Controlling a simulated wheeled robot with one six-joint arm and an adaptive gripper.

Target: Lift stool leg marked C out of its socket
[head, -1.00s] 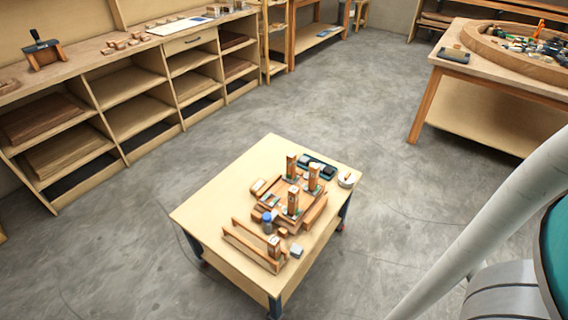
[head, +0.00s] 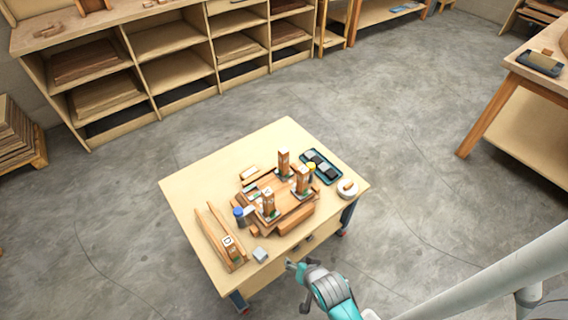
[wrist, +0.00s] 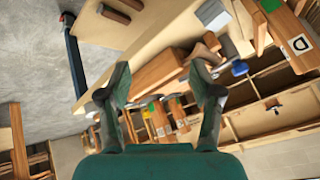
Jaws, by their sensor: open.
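Three wooden stool legs stand upright in the wooden stool seat (head: 296,217) on the small table. They are a front leg (head: 268,203), a right leg (head: 301,182) and a back leg (head: 283,162). Their letters are too small to read, so I cannot tell which is C. Another leg marked D (head: 229,246) is at the wooden rack (head: 211,227) on the left; its D also shows in the wrist view (wrist: 300,44). My gripper (head: 291,266) is beyond the table's front right edge, apart from the legs. In the wrist view its jaws (wrist: 163,88) are open and empty.
Shelving (head: 165,70) stands behind, a workbench (head: 515,90) at right. Floor between is clear.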

